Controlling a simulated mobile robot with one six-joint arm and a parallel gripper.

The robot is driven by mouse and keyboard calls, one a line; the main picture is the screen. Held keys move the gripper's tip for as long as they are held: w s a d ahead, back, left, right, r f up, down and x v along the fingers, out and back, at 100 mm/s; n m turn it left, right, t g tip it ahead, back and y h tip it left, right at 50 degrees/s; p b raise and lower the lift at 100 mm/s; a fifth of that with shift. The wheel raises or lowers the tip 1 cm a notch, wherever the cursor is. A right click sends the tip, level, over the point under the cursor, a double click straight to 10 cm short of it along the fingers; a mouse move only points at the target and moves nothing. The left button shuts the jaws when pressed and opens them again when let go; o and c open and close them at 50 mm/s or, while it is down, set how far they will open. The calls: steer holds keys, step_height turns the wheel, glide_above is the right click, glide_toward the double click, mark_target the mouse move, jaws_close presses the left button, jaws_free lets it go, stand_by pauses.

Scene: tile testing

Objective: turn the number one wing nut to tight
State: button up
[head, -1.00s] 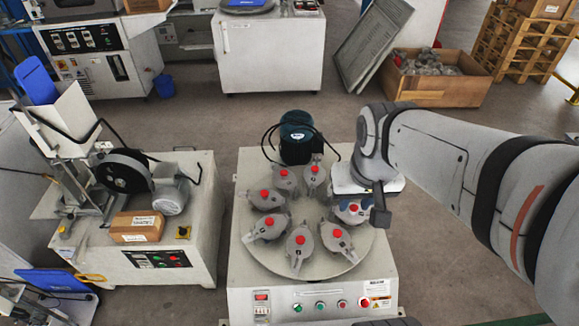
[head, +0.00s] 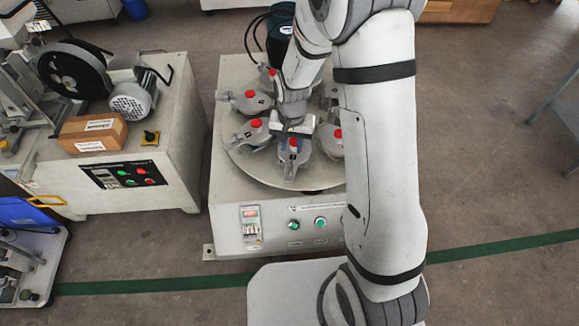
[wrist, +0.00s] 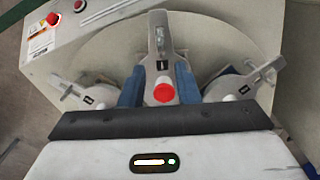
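The jar mill's round plate (head: 240,165) carries several grey lidded jars with clamp bars and red knobs. The front jar (head: 290,165) has a red knob (head: 293,142); in the wrist view this knob (wrist: 163,93) sits centred on a grey clamp with a small black label. The label's number is too small to read. My gripper (head: 293,148) is over the front jar. In the wrist view its blue fingers (wrist: 160,85) stand apart, one on each side of that clamp; contact cannot be told. The palm edge hides the near part of the jar.
Neighbouring jars (wrist: 88,92) and (wrist: 232,86) stand close on both sides of the fingers. The mill's front panel (head: 285,225) has buttons. A bench machine (head: 140,180) with a cardboard box (head: 92,133) stands left. Open floor (head: 480,150) lies right.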

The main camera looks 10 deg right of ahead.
mark_target(290, 162)
step_height(290, 162, down, 8)
steer(key=b, duration=0.3)
jaws_close()
stand_by(0.3)
steer(key=shift+a, duration=0.15)
